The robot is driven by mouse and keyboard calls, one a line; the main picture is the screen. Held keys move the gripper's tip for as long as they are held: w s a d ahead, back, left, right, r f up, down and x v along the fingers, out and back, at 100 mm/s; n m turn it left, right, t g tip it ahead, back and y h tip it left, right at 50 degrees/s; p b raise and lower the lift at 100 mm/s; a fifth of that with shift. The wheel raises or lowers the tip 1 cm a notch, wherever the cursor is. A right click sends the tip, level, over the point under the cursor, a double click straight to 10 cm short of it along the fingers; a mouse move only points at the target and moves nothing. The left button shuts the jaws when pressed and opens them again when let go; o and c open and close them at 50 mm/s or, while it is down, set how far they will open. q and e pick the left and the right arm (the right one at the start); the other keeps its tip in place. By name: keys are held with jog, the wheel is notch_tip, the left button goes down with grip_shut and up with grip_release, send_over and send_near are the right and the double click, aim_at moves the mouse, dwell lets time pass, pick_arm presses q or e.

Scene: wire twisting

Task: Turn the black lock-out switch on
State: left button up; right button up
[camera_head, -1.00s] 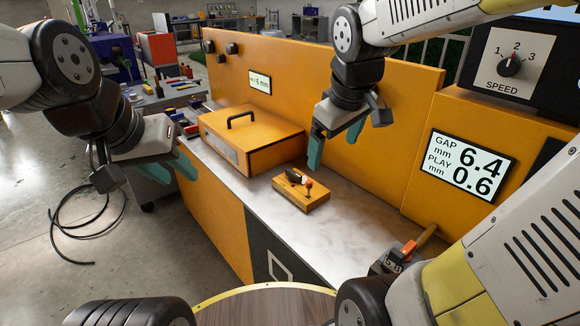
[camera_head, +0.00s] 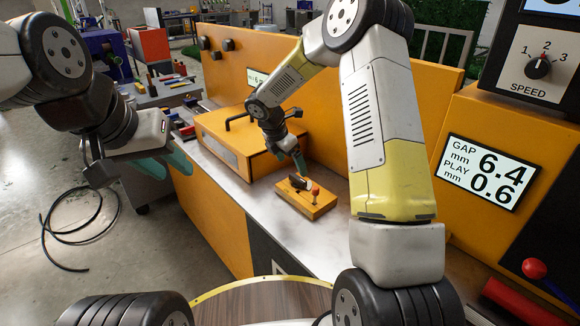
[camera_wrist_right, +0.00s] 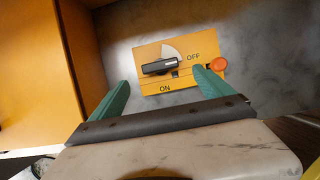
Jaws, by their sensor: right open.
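The black lock-out switch (camera_head: 298,182) is a black lever on a small yellow-orange box (camera_head: 318,209) on the counter. A red-orange knob (camera_head: 315,191) stands at the box's right side. My right gripper (camera_head: 300,170) is over the box, pointing down. In the right wrist view its open fingers (camera_wrist_right: 158,88) are spread, one left of the box, one between the lever and the knob; contact is unclear. My left gripper (camera_head: 165,165) hangs open and empty left of the counter.
A yellow case (camera_head: 235,143) with a black handle sits behind the switch box, close to my right wrist. An orange panel (camera_head: 400,110) rises behind the counter. A gap display (camera_head: 487,172) and a speed dial (camera_head: 538,66) are at the right. Bare counter (camera_head: 255,200) lies left of the box.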

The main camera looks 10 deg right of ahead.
aim_at(297, 178)
jog(key=x, duration=0.8)
jog(key=shift+c, duration=0.4)
jog(key=c, duration=1.3)
